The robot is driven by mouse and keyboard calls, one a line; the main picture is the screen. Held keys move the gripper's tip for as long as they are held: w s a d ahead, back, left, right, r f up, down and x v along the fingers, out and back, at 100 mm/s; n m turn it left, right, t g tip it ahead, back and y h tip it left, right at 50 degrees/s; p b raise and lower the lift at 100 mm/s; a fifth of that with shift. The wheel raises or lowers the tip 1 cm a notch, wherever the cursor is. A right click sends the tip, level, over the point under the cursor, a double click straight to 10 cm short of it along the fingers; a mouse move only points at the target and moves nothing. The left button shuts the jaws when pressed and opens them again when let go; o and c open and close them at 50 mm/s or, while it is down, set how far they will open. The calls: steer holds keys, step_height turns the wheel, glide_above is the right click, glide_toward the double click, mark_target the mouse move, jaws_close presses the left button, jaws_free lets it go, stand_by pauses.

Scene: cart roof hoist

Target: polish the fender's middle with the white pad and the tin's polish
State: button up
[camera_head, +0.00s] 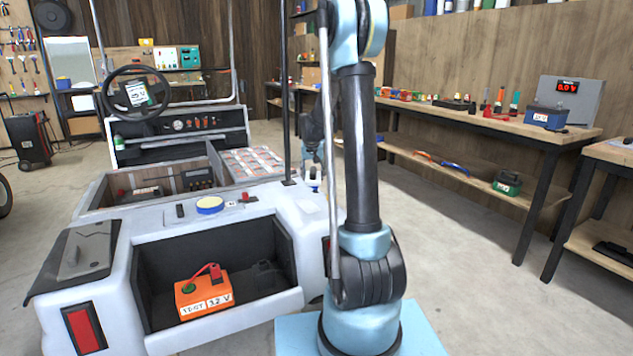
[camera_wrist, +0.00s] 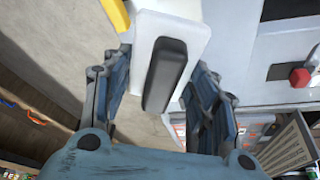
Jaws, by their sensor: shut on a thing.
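The white pad (camera_wrist: 196,32) shows in the wrist view, with a black grip block (camera_wrist: 165,75) on it. My gripper (camera_wrist: 158,88) has its fingers on either side of that black block and is shut on it. In the head view my gripper (camera_head: 312,168) is low over the cart's white right rear fender (camera_head: 312,218), partly behind my arm. Whether the pad touches the fender cannot be told. The round tin (camera_head: 209,205), with a yellow top and blue side, stands on the cart's rear deck, left of the gripper.
A red knob (camera_head: 246,197) is on the deck beside the tin. An orange battery (camera_head: 203,294) sits in the open rear bay. A black post (camera_head: 286,110) rises close to my gripper. Workbenches (camera_head: 490,122) line the right wall, with open floor before them.

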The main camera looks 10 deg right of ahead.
mark_target(314, 180)
steer(key=s+n, duration=0.2)
steer(key=s+n+y, duration=0.1)
steer(key=shift+f+n+g, duration=0.3)
steer(key=shift+f+g, duration=0.05)
steer(key=shift+g, duration=0.05)
steer(key=shift+s+a+f+n+y, duration=0.1)
steer(key=shift+s+n+y, duration=0.2)
steer(key=shift+s+n, duration=0.5)
steer(key=shift+w+f+n, duration=0.1)
steer(key=shift+f+n, duration=0.2)
steer(key=shift+f, duration=2.2)
